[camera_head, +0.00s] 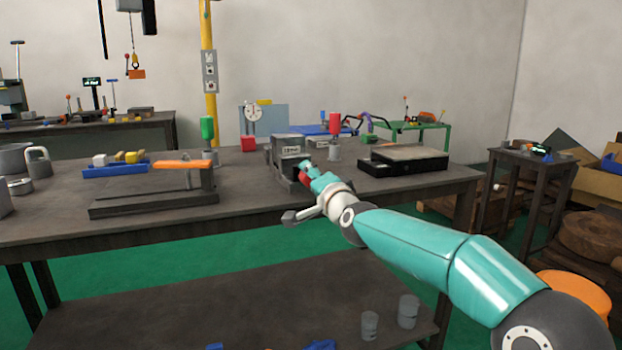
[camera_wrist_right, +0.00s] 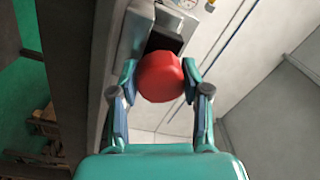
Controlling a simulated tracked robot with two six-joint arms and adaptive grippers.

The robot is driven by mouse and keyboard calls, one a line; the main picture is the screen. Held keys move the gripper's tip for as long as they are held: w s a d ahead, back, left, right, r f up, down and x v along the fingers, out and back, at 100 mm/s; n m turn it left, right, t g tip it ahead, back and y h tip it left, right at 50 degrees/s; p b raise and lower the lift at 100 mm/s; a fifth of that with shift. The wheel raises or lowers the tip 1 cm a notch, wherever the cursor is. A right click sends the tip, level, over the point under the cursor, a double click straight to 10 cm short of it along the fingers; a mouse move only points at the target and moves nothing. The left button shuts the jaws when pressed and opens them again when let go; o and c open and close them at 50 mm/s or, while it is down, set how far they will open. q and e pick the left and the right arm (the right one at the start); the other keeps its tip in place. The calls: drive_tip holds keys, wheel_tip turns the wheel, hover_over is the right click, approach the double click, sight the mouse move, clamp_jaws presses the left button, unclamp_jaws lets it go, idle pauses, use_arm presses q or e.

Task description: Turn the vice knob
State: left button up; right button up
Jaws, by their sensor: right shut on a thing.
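The vice knob (camera_wrist_right: 160,77) is red and rounded. In the right wrist view it sits between the two fingers of my right gripper (camera_wrist_right: 161,88), which is shut on it. In the head view the gripper (camera_head: 306,172) reaches the front of a grey block-like device (camera_head: 286,148) on the workbench, and a small red part of the knob (camera_head: 303,176) shows beside the fingers. The grey device has a small label on its front. Most of the knob is hidden by the gripper in the head view. My left gripper does not show.
On the workbench (camera_head: 245,205), a grey fixture with an orange bar (camera_head: 183,164) stands left of the device. A black flat box (camera_head: 410,158) lies to the right. The bench front edge is clear.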

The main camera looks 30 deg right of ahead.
drive_tip(key=n, duration=0.3)
drive_tip(key=n+p, duration=0.1)
drive_tip(key=n, duration=0.1)
drive_tip(key=shift+a+f, duration=0.15)
drive_tip(key=shift+f, duration=0.2)
drive_tip(key=n+p, duration=0.2)
drive_tip(key=n, duration=0.2)
drive_tip(key=shift+n+y, duration=0.3)
drive_tip(key=shift+y, duration=0.1)
drive_tip(key=n+p, duration=0.2)
drive_tip(key=n, duration=0.3)
drive_tip(key=shift+g, duration=0.3)
drive_tip(key=n+p, duration=0.2)
drive_tip(key=n, duration=0.3)
drive_tip(key=shift+p, duration=0.35)
drive_tip(key=n+p, duration=0.2)
drive_tip(key=n, duration=0.3)
drive_tip(key=shift+p, duration=0.3)
drive_tip(key=n+p, duration=0.2)
drive_tip(key=n, duration=0.2)
drive_tip(key=shift+r+n+h, duration=0.1)
drive_tip(key=shift+n+h, duration=0.2)
drive_tip(key=n+p, duration=0.2)
drive_tip(key=n, duration=0.2)
drive_tip(key=shift+g, duration=0.3)
drive_tip(key=shift+n+h+p, duration=0.3)
drive_tip(key=shift+n+p, duration=0.25)
drive_tip(key=shift+n, duration=1.35)
